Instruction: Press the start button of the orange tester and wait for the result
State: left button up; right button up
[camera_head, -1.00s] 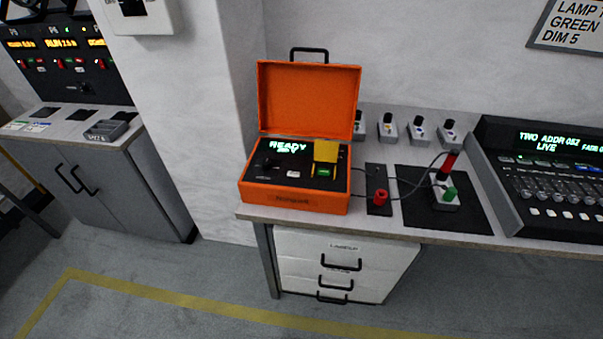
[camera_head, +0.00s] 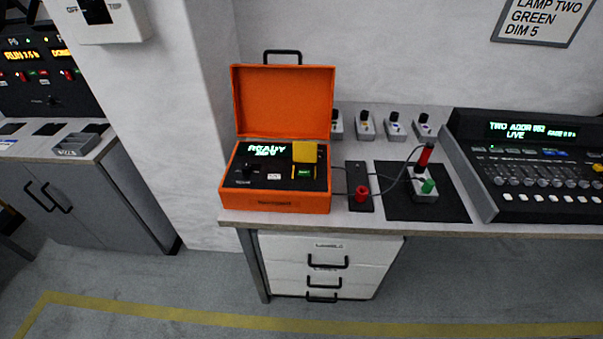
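The orange tester (camera_head: 277,203) is an open case on the left end of the bench, its lid (camera_head: 283,101) standing upright behind it. Its dark panel carries a lit display (camera_head: 265,150) that reads READY with a second line, too small to read surely. A green start button (camera_head: 305,172) sits at the panel's right, with a raised yellow cover (camera_head: 306,152) just behind it. A black knob and a small white label are at the panel's left and middle. Neither of my grippers shows in the view.
A lighting console (camera_head: 540,180) fills the bench's right. Drawers (camera_head: 326,262) are below. The floor in front is clear.

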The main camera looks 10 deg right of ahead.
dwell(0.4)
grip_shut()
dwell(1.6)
